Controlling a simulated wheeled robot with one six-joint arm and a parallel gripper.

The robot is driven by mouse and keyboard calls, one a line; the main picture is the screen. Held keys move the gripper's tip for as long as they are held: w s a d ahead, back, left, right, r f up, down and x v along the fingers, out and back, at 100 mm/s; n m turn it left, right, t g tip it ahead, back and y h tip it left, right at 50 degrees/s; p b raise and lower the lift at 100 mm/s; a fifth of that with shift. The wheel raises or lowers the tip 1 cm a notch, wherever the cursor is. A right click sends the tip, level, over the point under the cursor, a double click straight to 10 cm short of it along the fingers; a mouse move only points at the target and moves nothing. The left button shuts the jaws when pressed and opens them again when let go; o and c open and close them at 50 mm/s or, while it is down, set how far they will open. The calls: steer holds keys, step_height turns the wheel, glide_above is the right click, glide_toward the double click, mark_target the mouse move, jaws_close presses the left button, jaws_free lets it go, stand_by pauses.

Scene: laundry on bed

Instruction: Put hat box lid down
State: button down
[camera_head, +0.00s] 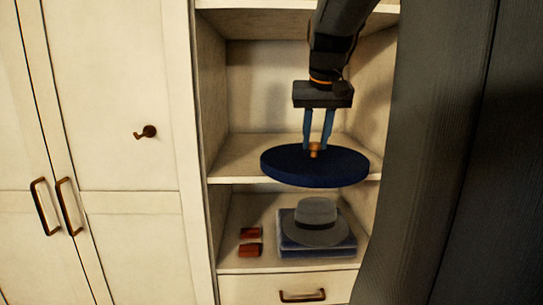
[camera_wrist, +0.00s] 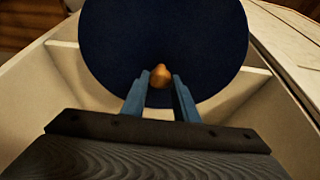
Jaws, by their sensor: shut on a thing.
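The hat box lid (camera_head: 285,165) is a dark blue round disc with a small orange-brown knob on top. It looks about level, in front of the middle shelf of an open cabinet. My gripper (camera_head: 316,150) points down and is shut on the knob. In the wrist view, the fingers of my gripper (camera_wrist: 160,80) stand on both sides of the knob, and the lid (camera_wrist: 120,40) fills the upper middle. The lid hides part of the shelf edge; I cannot tell whether it touches the shelf.
The middle shelf (camera_head: 235,165) looks bare where visible. On the lower shelf (camera_head: 232,215), a grey hat (camera_head: 316,218) lies on folded blue cloth (camera_head: 335,250), beside two small red-brown items (camera_head: 250,242). A drawer (camera_head: 245,288) is below. A dark panel (camera_head: 425,180) stands at right, closed cream doors (camera_head: 120,100) at left.

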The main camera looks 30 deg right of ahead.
steer(key=shift+w+a, duration=0.35)
steer(key=shift+w+d+f+p, duration=0.6)
steer(key=shift+w+d+p, duration=0.7)
steer(key=shift+w, duration=1.25)
steer(key=shift+w+d+f+p, duration=0.55)
steer(key=shift+w+d+p, duration=0.2)
steer(key=shift+w+d, duration=1.45)
steer(key=shift+w+d+f+p, duration=0.6)
steer(key=shift+w+d+p, duration=0.55)
steer(key=shift+w, duration=1.7)
steer(key=shift+f, duration=0.15)
steer(key=c, duration=1.4)
jaws_free()
